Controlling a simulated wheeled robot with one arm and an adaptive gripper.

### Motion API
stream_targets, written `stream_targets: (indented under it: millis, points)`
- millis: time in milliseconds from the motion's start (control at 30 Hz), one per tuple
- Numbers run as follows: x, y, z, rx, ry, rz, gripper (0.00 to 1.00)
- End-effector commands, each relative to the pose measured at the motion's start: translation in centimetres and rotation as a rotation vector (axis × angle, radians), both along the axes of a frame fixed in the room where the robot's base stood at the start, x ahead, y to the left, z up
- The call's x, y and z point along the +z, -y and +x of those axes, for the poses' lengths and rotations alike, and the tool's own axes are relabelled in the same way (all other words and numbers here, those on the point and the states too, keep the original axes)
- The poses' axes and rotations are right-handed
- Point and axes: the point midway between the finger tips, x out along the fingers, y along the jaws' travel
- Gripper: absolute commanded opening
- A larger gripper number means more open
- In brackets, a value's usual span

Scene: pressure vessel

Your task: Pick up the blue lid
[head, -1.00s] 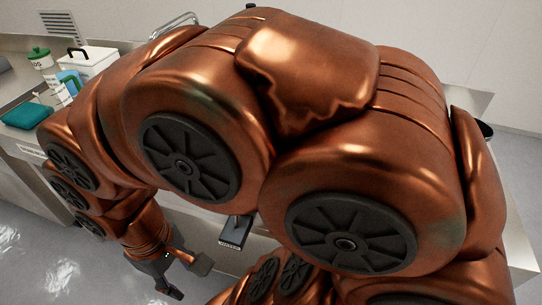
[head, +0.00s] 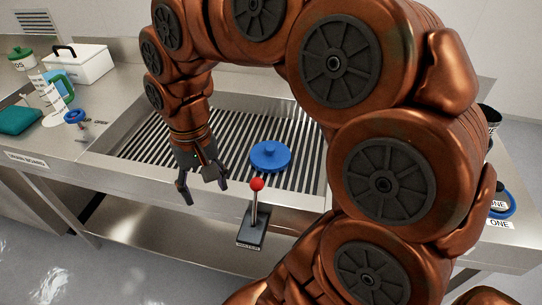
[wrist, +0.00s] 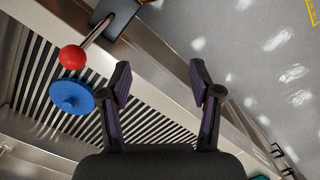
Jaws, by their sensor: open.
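The blue lid (head: 270,157) is a round disc with a small knob on top. It lies on the slatted grate of the metal bench, right of my gripper in the head view. My gripper (head: 204,190) is open and empty, pointing down near the front edge of the bench, apart from the lid.
A lever with a red ball knob (head: 257,184) stands on a dark base at the bench front, close to the lid. The slatted grate (head: 150,135) is otherwise clear.

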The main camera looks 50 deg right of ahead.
Motion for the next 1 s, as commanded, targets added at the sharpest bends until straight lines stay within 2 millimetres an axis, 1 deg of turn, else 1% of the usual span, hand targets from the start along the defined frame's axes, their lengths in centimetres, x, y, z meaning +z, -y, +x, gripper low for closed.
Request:
stream_targets:
  millis: [33, 100, 167, 200, 267, 300, 367, 400, 467, 500, 600, 700, 800, 833, 900, 1000]
  points:
    - [-0.3, 1.2, 1.7, -0.059, 0.005, 0.009, 0.63]
    - [-0.2, 3.2, 3.8, -0.147, 0.012, 0.016, 0.63]
    - [-0.4, 5.0, 5.4, -0.229, 0.014, 0.023, 0.63]
    - [-0.5, 6.5, 6.5, -0.287, 0.020, 0.027, 0.63]
    - [-1.0, 8.8, 7.8, -0.378, 0.019, 0.033, 0.63]
    - [-1.2, 10.4, 8.6, -0.442, 0.022, 0.034, 0.63]
    - [-2.0, 13.0, 9.5, -0.541, 0.014, 0.039, 0.63]
    - [-2.4, 14.9, 10.0, -0.609, 0.012, 0.039, 0.63]
    - [-3.4, 17.6, 10.4, -0.712, 0.002, 0.042, 0.63]
    - [-4.0, 19.5, 10.6, -0.779, -0.002, 0.039, 0.63]
    - [-5.5, 23.7, 10.4, -0.932, -0.019, 0.035, 0.63]
    - [-6.8, 26.9, 9.8, -1.054, -0.035, 0.029, 0.63]
    - [-7.7, 28.9, 9.1, -1.133, -0.050, 0.022, 0.63]
    - [-7.8, 29.3, 9.0, -1.149, -0.052, 0.020, 0.63]
    - [-8.2, 29.9, 8.8, -1.173, -0.057, 0.019, 0.63]
    - [-8.7, 30.1, 8.6, -1.185, -0.059, 0.017, 0.63]
